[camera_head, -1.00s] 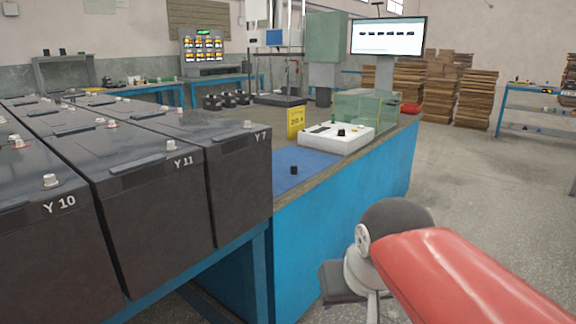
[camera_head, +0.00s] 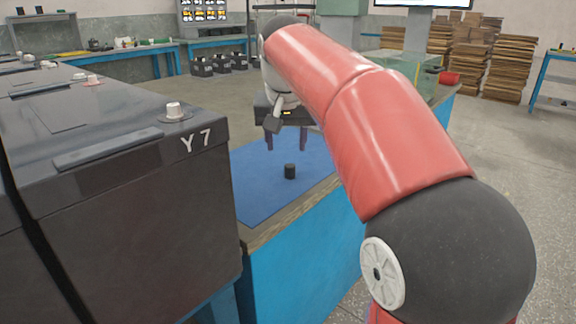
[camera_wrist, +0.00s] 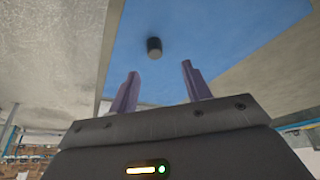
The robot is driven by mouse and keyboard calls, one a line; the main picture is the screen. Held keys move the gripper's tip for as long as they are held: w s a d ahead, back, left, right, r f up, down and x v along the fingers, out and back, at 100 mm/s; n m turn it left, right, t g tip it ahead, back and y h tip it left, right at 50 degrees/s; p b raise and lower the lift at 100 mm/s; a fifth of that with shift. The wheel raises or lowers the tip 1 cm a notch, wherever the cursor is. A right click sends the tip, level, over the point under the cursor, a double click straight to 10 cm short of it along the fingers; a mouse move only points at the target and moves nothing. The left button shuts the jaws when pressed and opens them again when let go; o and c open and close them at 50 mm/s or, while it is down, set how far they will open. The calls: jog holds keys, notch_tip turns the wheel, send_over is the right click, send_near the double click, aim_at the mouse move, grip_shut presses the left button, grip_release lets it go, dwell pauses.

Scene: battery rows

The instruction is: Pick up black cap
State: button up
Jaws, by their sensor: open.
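The black cap (camera_head: 290,171) is a small dark cylinder standing on the blue mat (camera_head: 262,197) on the blue bench. It also shows in the wrist view (camera_wrist: 154,47), beyond the fingertips and between their lines. My gripper (camera_head: 286,148) is open and empty, with its two purple fingers apart. In the head view it is above and behind the cap. In the wrist view the fingers (camera_wrist: 160,68) do not touch the cap.
A large black battery marked Y 7 (camera_head: 140,200) stands left of the mat, with a white-capped terminal (camera_head: 175,110) on top. A glass box (camera_head: 400,62) and a red object (camera_head: 450,77) are at the bench's far end. The mat around the cap is clear.

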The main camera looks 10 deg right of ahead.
aim_at(290, 165)
jog(key=x, duration=0.4)
jog(key=b+x, duration=0.1)
jog(key=x, duration=0.1)
jog(key=shift+d+f, duration=0.35)
jog(key=shift+d, duration=0.1)
jog(key=c, duration=1)
jog(key=shift+c, duration=0.2)
